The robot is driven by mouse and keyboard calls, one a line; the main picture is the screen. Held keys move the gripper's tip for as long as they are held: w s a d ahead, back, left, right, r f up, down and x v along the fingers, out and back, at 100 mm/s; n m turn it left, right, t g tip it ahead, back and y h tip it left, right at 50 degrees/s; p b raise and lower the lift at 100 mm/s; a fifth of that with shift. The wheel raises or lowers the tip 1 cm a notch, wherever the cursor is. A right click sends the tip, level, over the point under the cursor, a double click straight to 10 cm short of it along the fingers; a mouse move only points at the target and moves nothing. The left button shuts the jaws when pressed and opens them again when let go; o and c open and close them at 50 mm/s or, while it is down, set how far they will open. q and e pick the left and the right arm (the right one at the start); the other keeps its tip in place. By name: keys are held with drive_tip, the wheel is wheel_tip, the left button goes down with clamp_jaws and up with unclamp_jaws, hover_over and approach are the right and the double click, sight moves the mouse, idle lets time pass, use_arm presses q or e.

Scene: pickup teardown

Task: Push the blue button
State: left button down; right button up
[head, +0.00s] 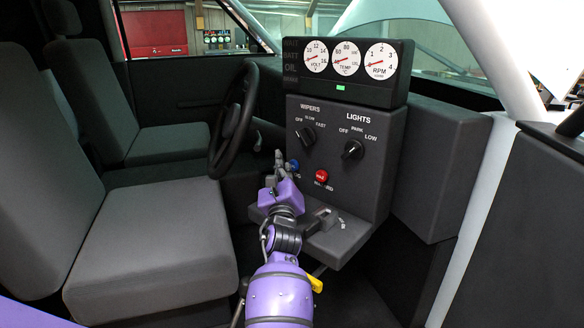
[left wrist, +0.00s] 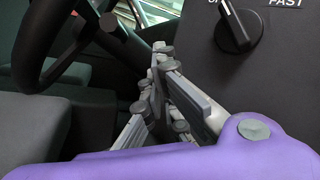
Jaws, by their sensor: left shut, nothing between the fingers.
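The blue button (head: 294,164) is on the dark dashboard panel, below the wipers knob and left of the red hazard button (head: 321,176). Only part of it shows, just right of my gripper's fingers. My left gripper (head: 279,158) is shut and empty, its fingers pointing up and forward beside the blue button. I cannot tell whether they touch it. The left wrist view shows the closed grey fingers (left wrist: 160,75) near the panel face; the blue button does not show there. My right gripper is not in view.
The panel (head: 375,195) also carries a wipers knob (head: 306,136) and a lights knob (head: 352,149), with a gauge cluster (head: 346,60) above. The steering wheel (head: 233,118) stands close left of my gripper. A grey seat (head: 150,250) lies at the left.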

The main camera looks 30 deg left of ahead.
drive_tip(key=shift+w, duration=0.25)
use_arm(q)
drive_tip(key=shift+w+d+b, duration=0.1)
drive_tip(key=shift+w+b, duration=0.3)
drive_tip(key=shift+w, duration=0.15)
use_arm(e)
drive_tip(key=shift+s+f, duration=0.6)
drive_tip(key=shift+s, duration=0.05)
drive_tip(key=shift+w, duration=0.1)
use_arm(q)
drive_tip(key=shift+s, duration=0.55)
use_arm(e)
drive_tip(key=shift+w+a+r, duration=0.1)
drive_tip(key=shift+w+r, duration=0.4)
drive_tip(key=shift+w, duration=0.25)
use_arm(q)
drive_tip(key=shift+s+p, duration=0.1)
drive_tip(key=shift+p, duration=0.2)
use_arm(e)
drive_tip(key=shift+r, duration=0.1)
